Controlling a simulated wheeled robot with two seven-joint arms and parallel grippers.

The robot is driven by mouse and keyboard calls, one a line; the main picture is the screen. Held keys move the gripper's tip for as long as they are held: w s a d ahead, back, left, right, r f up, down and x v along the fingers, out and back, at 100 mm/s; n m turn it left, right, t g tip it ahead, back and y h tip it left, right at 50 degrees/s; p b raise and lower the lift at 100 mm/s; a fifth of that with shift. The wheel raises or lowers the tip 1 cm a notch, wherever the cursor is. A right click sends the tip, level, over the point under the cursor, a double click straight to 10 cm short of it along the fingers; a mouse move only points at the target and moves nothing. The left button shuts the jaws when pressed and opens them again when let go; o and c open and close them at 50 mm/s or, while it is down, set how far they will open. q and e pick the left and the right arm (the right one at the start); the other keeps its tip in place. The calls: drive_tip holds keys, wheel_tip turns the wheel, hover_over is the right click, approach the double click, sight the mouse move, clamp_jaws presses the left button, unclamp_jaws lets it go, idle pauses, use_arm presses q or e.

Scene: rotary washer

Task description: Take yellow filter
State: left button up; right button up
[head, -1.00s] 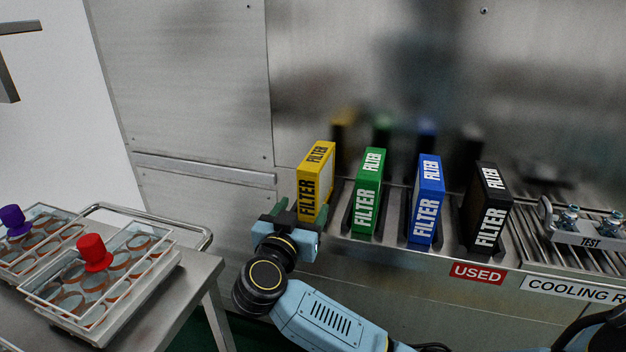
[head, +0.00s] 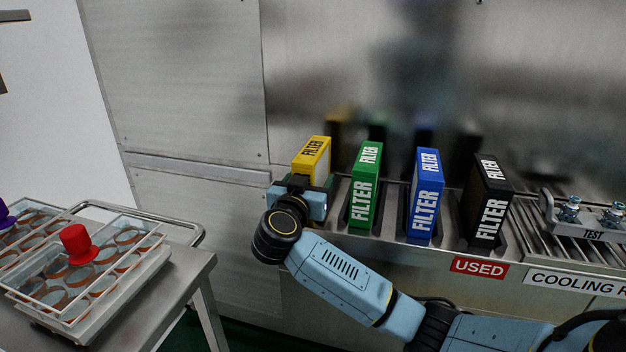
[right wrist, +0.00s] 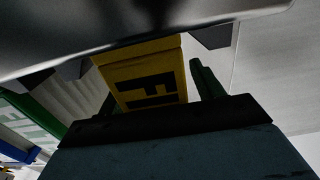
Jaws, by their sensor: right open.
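The yellow filter (head: 311,157) stands upright at the left end of the row on the metal shelf. My right gripper (head: 303,190) is in front of its lower part, and its body hides that part and the fingertips. In the right wrist view, the yellow filter (right wrist: 148,75) lies between the two green fingers of my right gripper (right wrist: 155,88). The jaws are open, with a visible gap at the right finger; contact at the left finger cannot be told. My left gripper is not in view.
A green filter (head: 365,185) stands close to the right of the yellow one, then a blue filter (head: 426,195) and a black filter (head: 486,200). A test rack (head: 590,222) is at far right. A metal cart (head: 190,275) with tube racks stands at left.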

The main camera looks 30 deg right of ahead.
drive_tip(key=shift+w+d, duration=0.1)
drive_tip(key=shift+r, duration=0.1)
drive_tip(key=c, duration=1.2)
